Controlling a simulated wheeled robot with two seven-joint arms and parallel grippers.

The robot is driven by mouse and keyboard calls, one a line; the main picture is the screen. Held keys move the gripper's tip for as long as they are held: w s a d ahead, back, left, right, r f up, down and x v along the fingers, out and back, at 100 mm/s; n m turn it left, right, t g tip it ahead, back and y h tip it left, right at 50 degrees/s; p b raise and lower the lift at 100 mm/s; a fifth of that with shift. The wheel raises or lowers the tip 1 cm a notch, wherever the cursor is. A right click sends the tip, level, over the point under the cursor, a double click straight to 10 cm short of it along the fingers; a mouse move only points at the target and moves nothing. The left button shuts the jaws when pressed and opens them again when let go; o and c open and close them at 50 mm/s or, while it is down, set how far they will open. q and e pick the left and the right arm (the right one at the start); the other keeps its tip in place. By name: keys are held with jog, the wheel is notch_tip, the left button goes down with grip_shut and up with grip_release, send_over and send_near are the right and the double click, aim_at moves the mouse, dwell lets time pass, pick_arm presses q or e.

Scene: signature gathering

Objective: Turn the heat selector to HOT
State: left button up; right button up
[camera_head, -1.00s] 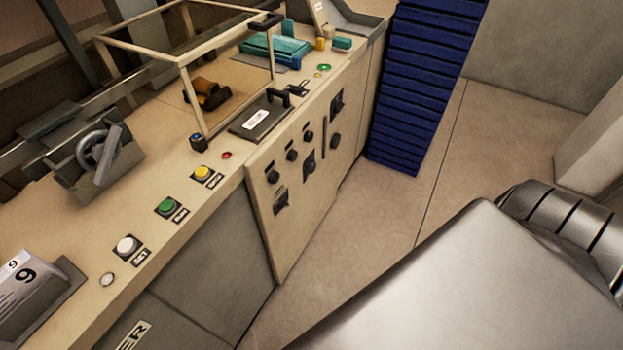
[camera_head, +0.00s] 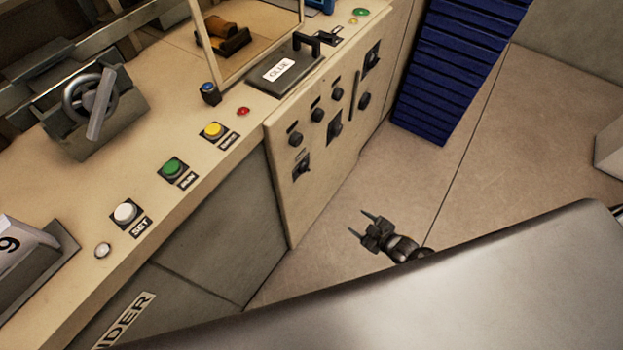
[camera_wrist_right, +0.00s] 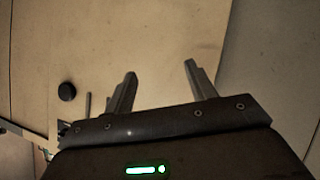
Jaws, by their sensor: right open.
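The beige front panel (camera_head: 323,165) of the machine carries several black knobs, among them an upper-row knob (camera_head: 317,115), a lower selector (camera_head: 301,168), a middle selector (camera_head: 335,127) and a right-hand knob (camera_head: 365,100). Their labels are too small to read, so I cannot tell which is the heat selector or where it points. My right gripper (camera_head: 363,224) is open and empty, apart from the panel, to its lower right in the head view. In the right wrist view, one round black knob (camera_wrist_right: 67,91) shows left of the open fingers (camera_wrist_right: 161,70). My left gripper is out of view.
On the sloped top are white (camera_head: 125,212), green (camera_head: 173,167) and yellow (camera_head: 213,131) buttons, a handwheel (camera_head: 90,103) and a GLUE lid (camera_head: 275,72). A blue stack (camera_head: 455,70) stands right of the panel.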

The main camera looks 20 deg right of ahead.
jog(key=w+a+r+n+t+y+b, duration=0.1)
jog(key=w+a+r+n+t+y, duration=0.1)
jog(key=w+r+n+y, duration=0.3)
jog(key=n+y+b, duration=0.1)
jog(key=n+y, duration=0.1)
send_near(308, 171)
jog(key=shift+t, duration=0.3)
jog(key=x, duration=0.5)
jog(key=p+x, duration=0.1)
jog(key=x, duration=0.2)
jog(key=shift+w+a+f, duration=0.2)
jog(key=shift+a+f, duration=0.05)
jog(key=shift+a, duration=0.1)
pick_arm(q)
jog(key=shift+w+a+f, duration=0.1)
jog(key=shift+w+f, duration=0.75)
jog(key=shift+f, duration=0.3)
pick_arm(e)
jog(key=shift+m, duration=0.3)
jog(key=c, duration=1)
